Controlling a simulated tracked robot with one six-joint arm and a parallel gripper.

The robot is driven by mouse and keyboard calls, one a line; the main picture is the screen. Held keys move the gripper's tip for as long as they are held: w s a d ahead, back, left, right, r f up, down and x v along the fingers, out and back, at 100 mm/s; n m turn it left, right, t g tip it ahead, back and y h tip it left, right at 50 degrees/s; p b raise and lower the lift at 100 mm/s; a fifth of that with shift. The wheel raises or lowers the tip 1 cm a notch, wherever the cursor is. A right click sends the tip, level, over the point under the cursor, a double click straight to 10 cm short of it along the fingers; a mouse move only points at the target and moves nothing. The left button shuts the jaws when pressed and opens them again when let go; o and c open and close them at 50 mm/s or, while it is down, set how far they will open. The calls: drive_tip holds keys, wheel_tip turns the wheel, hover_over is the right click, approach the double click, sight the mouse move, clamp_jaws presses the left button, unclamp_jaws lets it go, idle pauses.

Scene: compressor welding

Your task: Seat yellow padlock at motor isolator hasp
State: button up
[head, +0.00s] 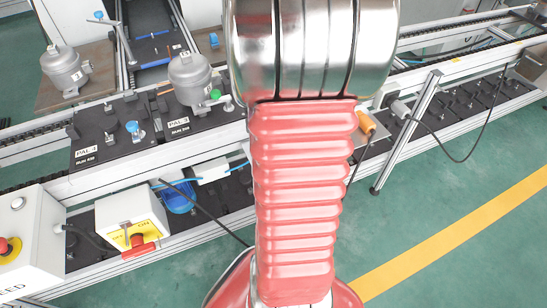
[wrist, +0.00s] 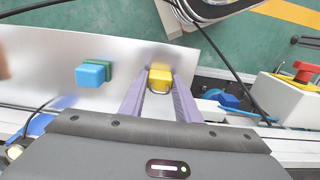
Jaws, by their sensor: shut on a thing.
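The yellow padlock (wrist: 160,76) is between the two purple-grey fingers of my gripper (wrist: 159,85) in the wrist view. In the head view, a white box with a yellow face and red handle (head: 138,249), seemingly the motor isolator, is at the lower left. A similar red handle (wrist: 304,66) shows at the right in the wrist view. I cannot make out the hasp. My arm hides my gripper in the head view.
A blue block (wrist: 90,75) with a green part lies on the metal plate (wrist: 50,60), left of the padlock. A blue motor (head: 177,197) and black cables are beside the isolator box. Grey compressors (head: 190,80) stand on the conveyor.

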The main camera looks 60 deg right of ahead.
clamp_jaws()
drive_tip(key=shift+r, duration=0.1)
wheel_tip(320, 180, up, 10)
drive_tip(key=shift+f, duration=0.1)
idle(0.5)
idle(0.4)
